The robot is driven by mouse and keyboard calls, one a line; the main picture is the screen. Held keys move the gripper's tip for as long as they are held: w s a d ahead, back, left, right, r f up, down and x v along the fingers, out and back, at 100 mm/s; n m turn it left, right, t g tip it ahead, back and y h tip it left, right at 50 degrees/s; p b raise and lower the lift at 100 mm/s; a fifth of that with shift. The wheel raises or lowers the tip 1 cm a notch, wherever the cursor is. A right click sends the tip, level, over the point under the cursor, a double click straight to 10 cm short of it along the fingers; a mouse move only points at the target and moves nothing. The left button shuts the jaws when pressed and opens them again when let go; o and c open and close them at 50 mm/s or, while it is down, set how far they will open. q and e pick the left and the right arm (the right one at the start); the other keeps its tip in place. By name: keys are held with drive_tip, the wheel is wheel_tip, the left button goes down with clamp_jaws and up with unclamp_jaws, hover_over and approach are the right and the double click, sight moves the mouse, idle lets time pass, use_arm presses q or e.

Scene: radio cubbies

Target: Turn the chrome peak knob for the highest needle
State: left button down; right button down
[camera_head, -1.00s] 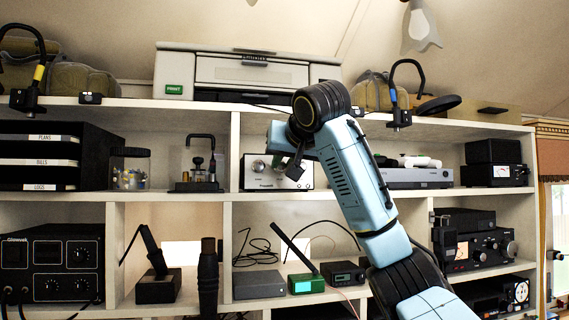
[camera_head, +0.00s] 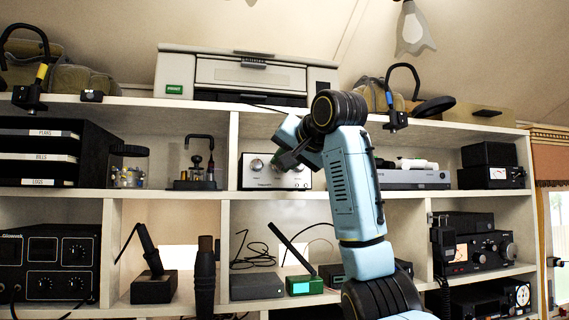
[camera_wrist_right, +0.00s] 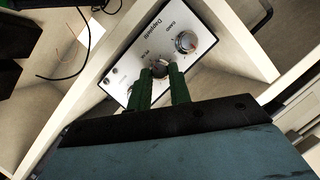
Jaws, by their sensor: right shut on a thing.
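A silver-faced box (camera_head: 251,181) stands in the middle cubby, with a chrome knob (camera_head: 257,165) at its left showing past my gripper. In the right wrist view its pale panel (camera_wrist_right: 131,58) carries a large chrome knob (camera_wrist_right: 186,41) by a label that looks like BAND, and a smaller chrome knob (camera_wrist_right: 160,68) by a label that looks like PEAK. My right gripper (camera_wrist_right: 161,76) is shut on this smaller knob, with green fingers on either side. In the head view my right gripper (camera_head: 283,160) hides part of the panel. My left gripper is not in view.
A black radio (camera_head: 483,250) with a lit meter face (camera_head: 461,252) stands at lower right; its needle is too small to read. A grey box (camera_head: 415,180) sits right of my forearm.

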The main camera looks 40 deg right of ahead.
drive_tip(key=c, duration=1.3)
unclamp_jaws()
drive_tip(key=b+v, duration=0.5)
drive_tip(key=v, duration=0.8)
drive_tip(key=shift+s+r, duration=0.2)
